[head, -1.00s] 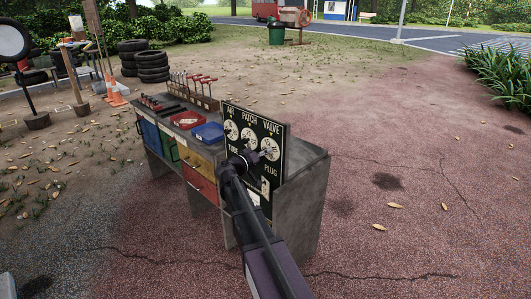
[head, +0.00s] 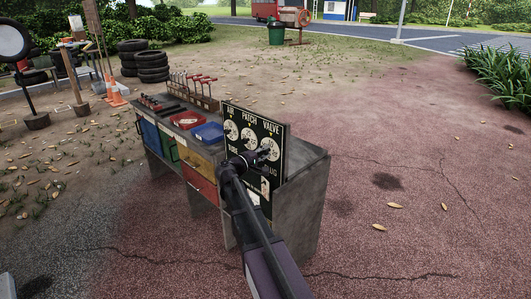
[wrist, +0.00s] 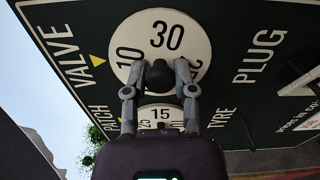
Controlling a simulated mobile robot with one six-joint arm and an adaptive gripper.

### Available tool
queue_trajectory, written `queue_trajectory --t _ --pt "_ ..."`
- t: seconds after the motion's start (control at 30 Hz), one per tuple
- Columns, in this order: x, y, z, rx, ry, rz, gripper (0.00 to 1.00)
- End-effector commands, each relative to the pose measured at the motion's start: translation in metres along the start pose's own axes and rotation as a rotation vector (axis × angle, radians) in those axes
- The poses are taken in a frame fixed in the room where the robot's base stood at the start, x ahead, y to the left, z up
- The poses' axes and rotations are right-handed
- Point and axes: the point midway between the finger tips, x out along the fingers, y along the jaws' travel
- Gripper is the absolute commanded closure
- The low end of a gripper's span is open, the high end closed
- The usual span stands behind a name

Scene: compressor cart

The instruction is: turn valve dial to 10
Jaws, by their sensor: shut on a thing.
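The valve dial (wrist: 165,27) is a white round plate with black numbers on a dark board, and it also shows in the head view (head: 270,147). A yellow triangle marker (wrist: 97,61) sits beside the word VALVE. The 10 is the number nearest the marker and lies roughly in line with its tip. The 30 is further round, and another number is partly hidden by a finger. My gripper (wrist: 159,73) is shut on the dial's dark knob (wrist: 158,76), one finger on each side. In the head view my gripper (head: 259,155) covers part of the board.
A second white dial (wrist: 160,113), showing 15, sits close beside the gripper in the wrist view. The board (head: 282,165) stands on a grey bench (head: 300,205) with coloured drawers, a red dish and a blue tray. Open paved ground lies to the right.

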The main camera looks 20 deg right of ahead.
Motion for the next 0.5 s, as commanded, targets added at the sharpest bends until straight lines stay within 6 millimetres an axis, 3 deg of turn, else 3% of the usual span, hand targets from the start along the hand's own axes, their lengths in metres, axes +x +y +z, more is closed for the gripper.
queue_trajectory --t 0.5 --pt "0.0012 0.0012 -0.0025 -0.23 0.003 0.004 1.0"
